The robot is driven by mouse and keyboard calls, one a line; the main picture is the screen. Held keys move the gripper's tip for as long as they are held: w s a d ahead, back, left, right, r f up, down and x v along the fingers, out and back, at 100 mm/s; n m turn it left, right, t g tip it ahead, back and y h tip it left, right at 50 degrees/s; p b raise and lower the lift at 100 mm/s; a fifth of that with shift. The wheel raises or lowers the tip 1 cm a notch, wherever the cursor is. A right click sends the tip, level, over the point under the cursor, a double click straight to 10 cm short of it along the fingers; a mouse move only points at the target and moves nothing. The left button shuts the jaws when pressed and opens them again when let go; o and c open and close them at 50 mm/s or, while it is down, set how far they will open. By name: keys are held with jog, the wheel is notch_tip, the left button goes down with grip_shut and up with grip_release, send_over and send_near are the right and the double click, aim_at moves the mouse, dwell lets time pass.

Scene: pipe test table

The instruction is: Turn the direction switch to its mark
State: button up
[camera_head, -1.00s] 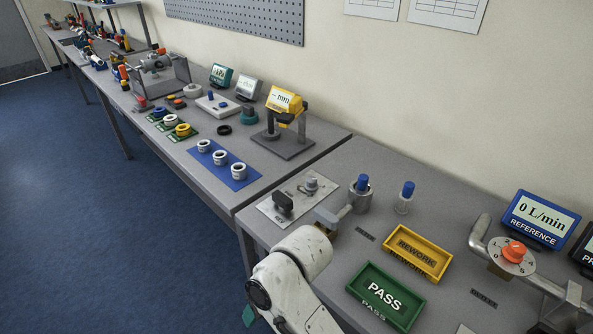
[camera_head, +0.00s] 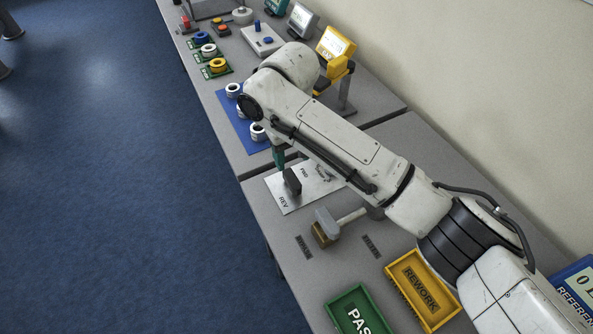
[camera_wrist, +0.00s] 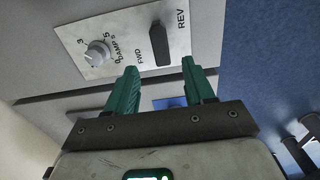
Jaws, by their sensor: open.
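The direction switch is a black, elongated knob (camera_head: 292,181) on a pale plate (camera_head: 309,192) near the table's front edge. In the wrist view the knob (camera_wrist: 160,44) stands between the FWD and REV labels, its long side running roughly up and down the picture. I cannot make out its pointer or a separate mark. My gripper has green fingers (camera_wrist: 159,66), spread open with nothing between them, and the knob appears beyond the gap between the tips. In the head view my gripper (camera_head: 279,157) is beside the knob; my arm hides much of it and part of the plate.
A round grey dial (camera_wrist: 97,53) with numbers is on the same plate. The yellow REWORK tray (camera_head: 428,318) and green PASS tray (camera_head: 343,304) lie nearer. A blue mat (camera_head: 229,112) with white rings lies beyond.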

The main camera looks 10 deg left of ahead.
aim_at(293, 179)
notch_tip(293, 179, down, 9)
jog(key=shift+p, duration=0.3)
grip_shut()
dwell(0.6)
